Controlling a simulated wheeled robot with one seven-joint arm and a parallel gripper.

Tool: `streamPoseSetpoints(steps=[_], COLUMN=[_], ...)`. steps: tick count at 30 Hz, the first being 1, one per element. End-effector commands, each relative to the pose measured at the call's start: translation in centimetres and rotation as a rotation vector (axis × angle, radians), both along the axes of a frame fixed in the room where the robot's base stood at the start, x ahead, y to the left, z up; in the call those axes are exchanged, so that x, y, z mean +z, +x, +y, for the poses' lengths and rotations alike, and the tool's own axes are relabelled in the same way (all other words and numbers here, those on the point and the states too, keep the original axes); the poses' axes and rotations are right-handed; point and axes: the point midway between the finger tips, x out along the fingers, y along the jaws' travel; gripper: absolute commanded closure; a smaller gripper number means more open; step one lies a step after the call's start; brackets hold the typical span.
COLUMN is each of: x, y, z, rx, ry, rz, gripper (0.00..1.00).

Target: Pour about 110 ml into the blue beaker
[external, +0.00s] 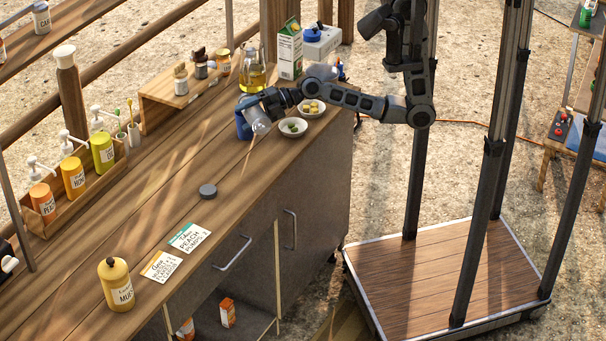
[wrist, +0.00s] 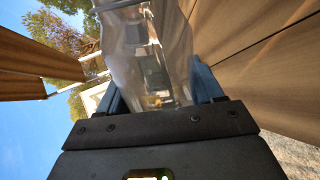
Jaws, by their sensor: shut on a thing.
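My gripper (external: 258,118) is over the back part of the wooden counter, shut on a clear container. The clear container (external: 262,123) is tilted. In the wrist view the clear container (wrist: 152,60) fills the space between my two blue fingers (wrist: 160,92); I cannot make out a liquid level in it. A blue shape (external: 243,118) shows just left of the container in the external view. It is partly hidden, and I cannot tell whether it is the blue beaker or my blue finger. No stream of liquid is visible.
A flask of yellow liquid (external: 253,78) and a carton (external: 290,55) stand behind. A grey disc (external: 208,191) and cards (external: 190,237) lie forward; the counter between is clear.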

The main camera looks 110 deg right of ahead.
Motion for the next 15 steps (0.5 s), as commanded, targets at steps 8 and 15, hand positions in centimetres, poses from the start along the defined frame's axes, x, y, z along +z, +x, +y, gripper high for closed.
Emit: streamPoseSetpoints(steps=[8, 15], x=[-1.7, -3.6], y=[-0.1, -0.1], z=[0.4, 0.9], rx=[0.0, -0.005], ry=[-0.127, -0.377], rz=[-0.004, -0.026], gripper=[0.77, 0.77])
